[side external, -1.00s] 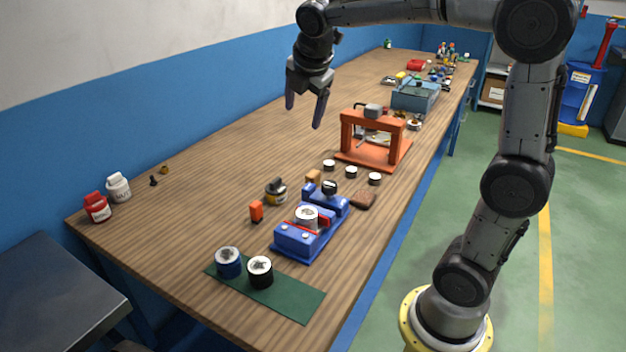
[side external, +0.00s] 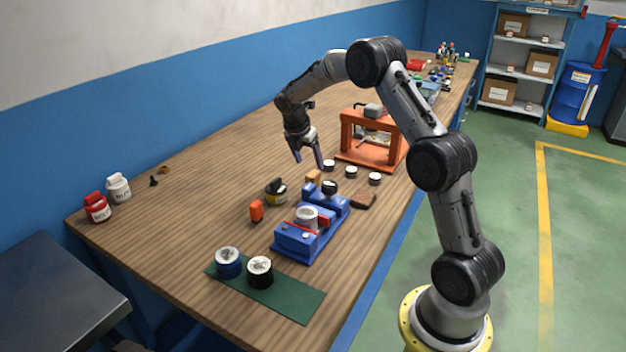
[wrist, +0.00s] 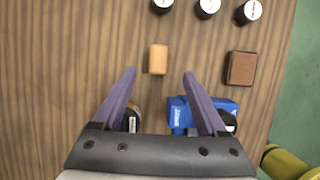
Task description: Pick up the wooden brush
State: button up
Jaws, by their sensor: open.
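A small light wooden block (side external: 313,177) stands on the bench behind the blue vise; it also shows in the wrist view (wrist: 158,59), just beyond and between my fingertips. A flat reddish-brown block (side external: 363,199) with a dark edge lies right of the vise, and in the wrist view (wrist: 241,68) it is right of my fingers. Either could be the wooden brush; I cannot tell which. My gripper (side external: 309,162) is open, pointing down above the bench near the light block. Its fingers (wrist: 159,74) are apart with nothing between them.
The blue vise (side external: 290,241) holds a round white-topped part. Several small white-topped cylinders (side external: 351,171) stand near the orange press frame (side external: 349,130).

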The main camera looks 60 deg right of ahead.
aim_at(313, 173)
jog(key=shift+x, duration=3.8)
jog(key=shift+w+r, duration=0.1)
grip_shut()
